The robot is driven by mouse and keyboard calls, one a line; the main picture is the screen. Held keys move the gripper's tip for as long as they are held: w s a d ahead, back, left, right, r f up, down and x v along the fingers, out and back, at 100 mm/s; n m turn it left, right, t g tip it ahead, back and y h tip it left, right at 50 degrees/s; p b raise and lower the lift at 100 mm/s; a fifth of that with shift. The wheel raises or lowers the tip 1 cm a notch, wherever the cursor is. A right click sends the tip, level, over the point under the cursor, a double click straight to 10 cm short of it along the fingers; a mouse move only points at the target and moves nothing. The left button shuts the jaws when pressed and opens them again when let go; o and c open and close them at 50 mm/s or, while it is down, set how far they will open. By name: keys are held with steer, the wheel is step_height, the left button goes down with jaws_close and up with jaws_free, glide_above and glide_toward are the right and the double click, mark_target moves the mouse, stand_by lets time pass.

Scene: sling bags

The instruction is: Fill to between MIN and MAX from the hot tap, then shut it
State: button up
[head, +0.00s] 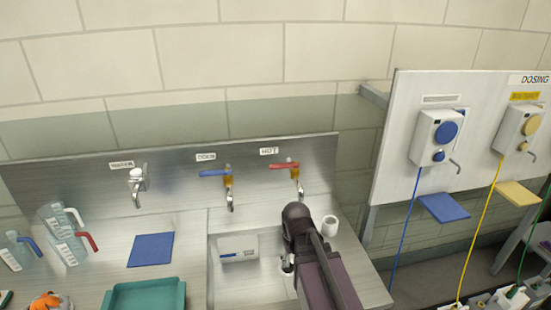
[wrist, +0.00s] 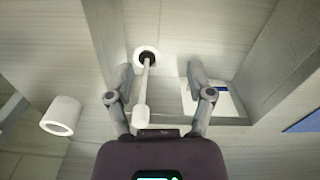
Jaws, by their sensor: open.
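The hot tap (head: 296,178), with a red lever and a small label above, is on the steel wall panel in the head view. Its lever points left, and no stream shows under its spout. Several clear jugs (head: 62,240) stand at the far left, with white, red and blue handles; MIN and MAX marks are too small to read. My gripper (wrist: 159,70) is open and empty in the wrist view, its fingers either side of a white rod (wrist: 147,85) rising from a dark-centred white ring. Contact cannot be told. My arm hides part of the sink in the head view.
A blue-lever tap (head: 228,186) and a plain tap (head: 138,187) are left of the hot tap. A white cup (head: 330,226) stands right of the sink. A white panel (head: 238,247) is in the sink. A blue mat (head: 151,249) and teal tray (head: 147,295) lie left.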

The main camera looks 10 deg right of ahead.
steer(key=w+r+n+p, duration=0.8)
steer(key=w+r+p, duration=0.6)
steer(key=r+p, duration=0.3)
step_height(320, 180, up, 15)
steer(key=n+p, duration=0.9)
steer(key=p, duration=0.5)
glide_above(276, 165)
steer(key=shift+w+d+r, duration=0.1)
steer(key=shift+w+r, duration=0.05)
steer(key=shift+f, duration=0.2)
step_height(276, 165, down, 13)
steer(key=b, duration=1.3)
steer(key=shift+f+b, duration=0.2)
steer(key=shift+b, duration=0.15)
jaws_close()
